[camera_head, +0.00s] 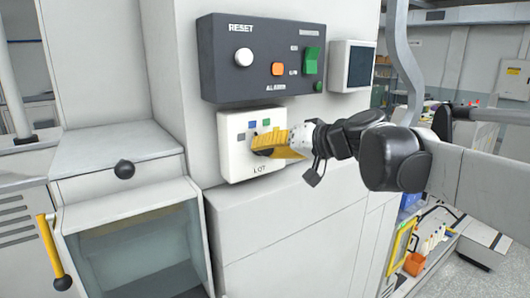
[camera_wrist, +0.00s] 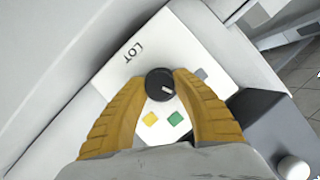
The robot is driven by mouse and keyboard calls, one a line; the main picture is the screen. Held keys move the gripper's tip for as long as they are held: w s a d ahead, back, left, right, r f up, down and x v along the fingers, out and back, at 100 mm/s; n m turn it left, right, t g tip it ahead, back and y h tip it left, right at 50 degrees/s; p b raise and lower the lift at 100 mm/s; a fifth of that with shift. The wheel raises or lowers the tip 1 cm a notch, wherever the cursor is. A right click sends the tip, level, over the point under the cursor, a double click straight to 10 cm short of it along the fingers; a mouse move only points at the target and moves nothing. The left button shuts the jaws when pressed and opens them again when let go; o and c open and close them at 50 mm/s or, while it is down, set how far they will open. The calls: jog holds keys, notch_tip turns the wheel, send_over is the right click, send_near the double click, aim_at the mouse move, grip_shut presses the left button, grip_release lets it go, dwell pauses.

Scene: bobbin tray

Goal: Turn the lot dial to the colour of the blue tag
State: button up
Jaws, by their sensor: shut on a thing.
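The lot dial is a round black knob (camera_wrist: 159,84) with a short white mark on a white panel (camera_head: 237,165) lettered LOT. My gripper (camera_head: 262,150) is shut on the dial, one yellow finger on each side of it in the wrist view (camera_wrist: 162,76). The white mark points right and slightly down there, toward the right finger. Patches around the dial are yellow (camera_wrist: 150,119), green (camera_wrist: 174,118), grey (camera_wrist: 200,73) and blue (camera_head: 252,124). The right finger seems to hide the blue patch in the wrist view. I cannot make out a blue tag.
A dark grey box (camera_head: 222,75) with a white knob (camera_head: 243,57), orange button (camera_head: 278,69) and green switch (camera_head: 311,60) is just above the panel. A small dark screen (camera_head: 359,66) is to its right. A glass-fronted cabinet (camera_head: 130,240) stands at lower left.

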jog(key=shift+m, duration=0.3)
dwell(0.4)
jog(key=o, duration=1.2)
jog(key=shift+a, duration=0.1)
jog(key=v, duration=1.2)
jog(key=shift+f, duration=0.2)
jog(key=s+d+f+h+b, duration=0.3)
jog(key=s+f+b, duration=0.3)
jog(key=f+b, duration=0.6)
jog(key=s+d+f+m+g+h+b, duration=0.1)
jog(key=s+d+f+h+b, duration=0.2)
jog(key=f, duration=2.9)
jog(key=s+d+f+g+h+b, duration=0.1)
jog(key=s+d+f+h+b, duration=0.3)
jog(key=s+f+b, duration=0.6)
notch_tip(320, 180, down, 13)
jog(key=b, duration=1.3)
jog(key=shift+s+m, duration=0.2)
jog(key=shift+m, duration=0.2)
